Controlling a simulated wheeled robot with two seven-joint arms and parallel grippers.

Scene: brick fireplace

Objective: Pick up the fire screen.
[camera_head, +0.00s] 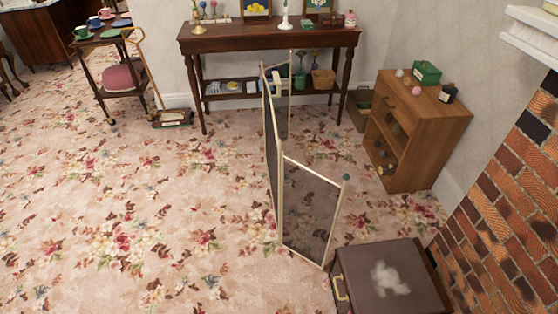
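The fire screen (311,212) stands upright on the floral carpet near the middle of the view. It has pale gold frames around dark see-through mesh, and its panels are folded at angles to each other. One panel faces me, a middle panel is seen nearly edge-on, and another shows behind. A small green knob tops the right post of the near panel. Neither of my grippers shows in this view.
A dark box (388,281) stands close to the right of the screen's foot. A brick fireplace (500,215) is at the right. A wooden cabinet (431,125) and a console table (268,37) stand behind. The carpet (120,220) at left is clear.

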